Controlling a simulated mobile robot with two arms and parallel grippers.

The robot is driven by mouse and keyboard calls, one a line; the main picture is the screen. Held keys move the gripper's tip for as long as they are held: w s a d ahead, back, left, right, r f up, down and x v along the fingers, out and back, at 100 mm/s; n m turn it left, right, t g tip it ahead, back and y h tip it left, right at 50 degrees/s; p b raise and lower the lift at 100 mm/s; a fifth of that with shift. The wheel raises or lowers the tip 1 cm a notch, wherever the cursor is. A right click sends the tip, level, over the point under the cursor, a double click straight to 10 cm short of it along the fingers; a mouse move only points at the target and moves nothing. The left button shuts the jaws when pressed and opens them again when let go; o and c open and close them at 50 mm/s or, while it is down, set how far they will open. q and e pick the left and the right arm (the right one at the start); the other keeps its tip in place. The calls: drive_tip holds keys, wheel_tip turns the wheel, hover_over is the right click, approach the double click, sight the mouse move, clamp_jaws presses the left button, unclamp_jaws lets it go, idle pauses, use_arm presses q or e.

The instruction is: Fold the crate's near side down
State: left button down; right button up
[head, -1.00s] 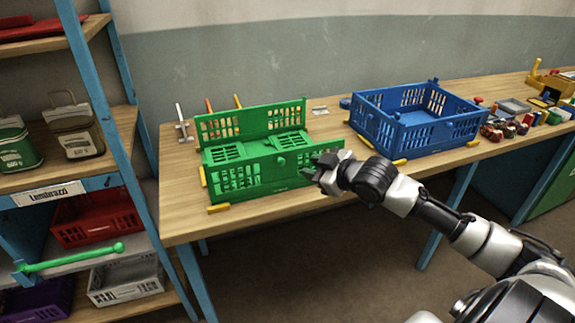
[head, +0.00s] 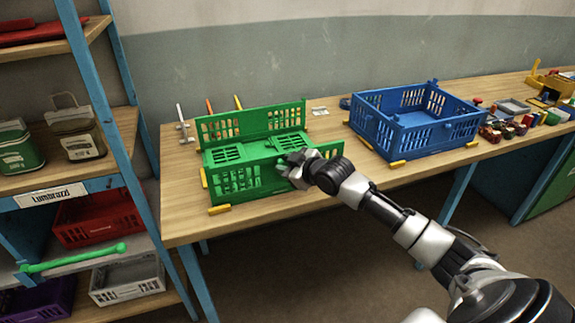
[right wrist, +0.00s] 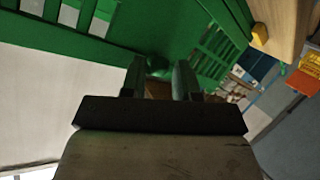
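The green crate (head: 235,178) stands on the workbench. Its far side (head: 250,121) is upright. Its two end panels lie folded flat inside, and its slotted near side stands up, facing me. My right gripper (head: 287,166) is at the right part of that near side, in front of it. In the right wrist view the near side (right wrist: 195,25) fills the top, and a small green knob (right wrist: 158,64) shows beyond the gap between the right fingers (right wrist: 157,80). The fingers are apart with nothing clearly held. I cannot tell whether they touch the knob. My left gripper is not in view.
A blue crate (head: 392,132) with its sides up stands to the right on the workbench (head: 330,190). Yellow blocks (head: 219,209) sit at the crates' corners. Small colored items lie farther right.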

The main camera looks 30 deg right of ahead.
clamp_jaws()
